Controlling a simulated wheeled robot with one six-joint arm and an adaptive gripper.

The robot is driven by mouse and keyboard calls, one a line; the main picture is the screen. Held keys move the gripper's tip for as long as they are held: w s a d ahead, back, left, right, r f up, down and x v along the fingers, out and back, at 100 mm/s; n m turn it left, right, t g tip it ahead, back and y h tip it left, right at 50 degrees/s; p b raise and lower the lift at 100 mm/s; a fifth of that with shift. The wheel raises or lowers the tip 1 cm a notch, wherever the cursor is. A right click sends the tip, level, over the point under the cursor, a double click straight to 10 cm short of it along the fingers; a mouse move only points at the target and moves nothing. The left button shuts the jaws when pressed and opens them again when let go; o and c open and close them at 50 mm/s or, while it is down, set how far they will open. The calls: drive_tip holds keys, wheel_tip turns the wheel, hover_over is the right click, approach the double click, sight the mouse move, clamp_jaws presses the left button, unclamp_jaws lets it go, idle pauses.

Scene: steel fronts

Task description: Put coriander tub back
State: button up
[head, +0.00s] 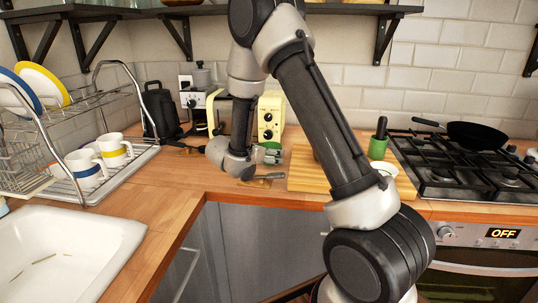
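My gripper (268,155) is low over the wooden counter, in front of the cream toaster, and points to the right. It is small and partly hidden by my wrist, so I cannot tell whether its fingers are open or shut. A patch of green shows at its fingers; I cannot tell whether this is a tub. A green container (377,148) with a dark upright top stands at the right, by the cutting board and partly near my arm. No label is readable, so I cannot tell whether either is the coriander tub.
A cream toaster (270,115) stands behind my gripper. A wooden board (308,178) and a white bowl (386,168) are to the right, before the hob (450,170) with a black pan (483,134). A dish rack (95,115) and sink (65,255) are left. Shelves (180,11) run overhead.

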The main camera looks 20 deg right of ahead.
drive_tip(key=shift+f, duration=0.1)
drive_tip(key=o, duration=1)
drive_tip(key=shift+o, duration=0.2)
